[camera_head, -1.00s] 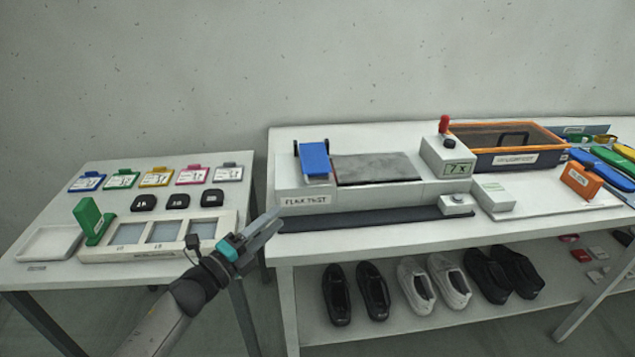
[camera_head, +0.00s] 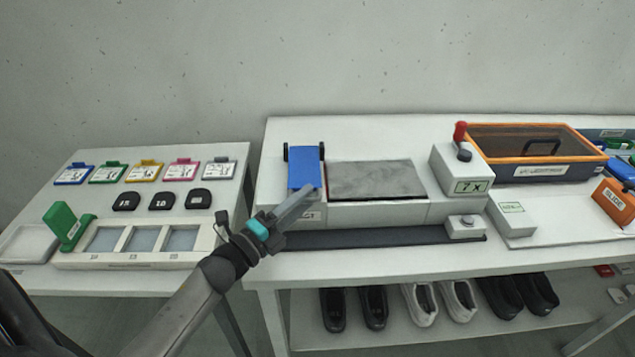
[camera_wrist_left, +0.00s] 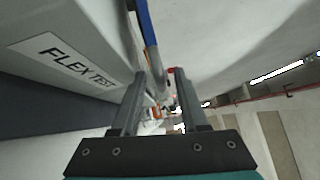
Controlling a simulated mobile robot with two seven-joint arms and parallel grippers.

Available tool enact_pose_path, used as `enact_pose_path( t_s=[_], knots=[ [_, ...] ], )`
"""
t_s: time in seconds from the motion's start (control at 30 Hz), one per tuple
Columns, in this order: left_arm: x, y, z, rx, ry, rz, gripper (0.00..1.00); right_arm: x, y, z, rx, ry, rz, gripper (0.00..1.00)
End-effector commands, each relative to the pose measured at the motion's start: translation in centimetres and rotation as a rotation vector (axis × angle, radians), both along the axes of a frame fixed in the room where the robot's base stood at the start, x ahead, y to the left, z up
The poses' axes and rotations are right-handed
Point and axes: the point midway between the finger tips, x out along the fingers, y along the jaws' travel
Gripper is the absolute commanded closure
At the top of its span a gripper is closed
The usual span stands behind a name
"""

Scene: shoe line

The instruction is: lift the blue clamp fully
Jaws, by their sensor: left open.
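The blue clamp (camera_head: 304,168) is a flat blue plate on the left end of the white flex test machine (camera_head: 400,211), next to its dark grey pad (camera_head: 371,180). My left gripper (camera_head: 308,193) is open at the clamp's front edge in the head view and covers part of the machine's label. In the left wrist view, the clamp (camera_wrist_left: 147,22) shows edge-on as a thin blue strip, beyond and roughly between the open fingers (camera_wrist_left: 160,88). I cannot tell whether a finger touches it. My right gripper is not in view.
A white box with a red-topped lever (camera_head: 461,132) stands right of the pad. A dark strip (camera_head: 380,234) runs along the machine's front. The left table (camera_head: 120,275) holds colored tags and a green stamp-like block (camera_head: 65,226).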

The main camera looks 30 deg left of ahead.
Motion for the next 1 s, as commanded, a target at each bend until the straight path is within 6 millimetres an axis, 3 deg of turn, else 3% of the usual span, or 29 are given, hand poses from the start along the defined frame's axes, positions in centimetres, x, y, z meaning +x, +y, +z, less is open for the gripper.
enact_pose_path(
  t_s=[0.37, 0.73, 1.0],
  knots=[
    [-0.1, -0.2, 0.1, 0.001, 0.000, 0.002, 0.57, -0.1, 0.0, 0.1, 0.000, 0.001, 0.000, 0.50],
    [-0.1, -0.2, 0.1, 0.001, 0.000, 0.001, 0.99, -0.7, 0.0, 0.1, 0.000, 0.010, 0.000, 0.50],
    [-0.1, -0.2, 0.1, 0.001, 0.000, 0.001, 1.00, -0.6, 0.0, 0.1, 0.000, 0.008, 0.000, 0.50]
  ],
)
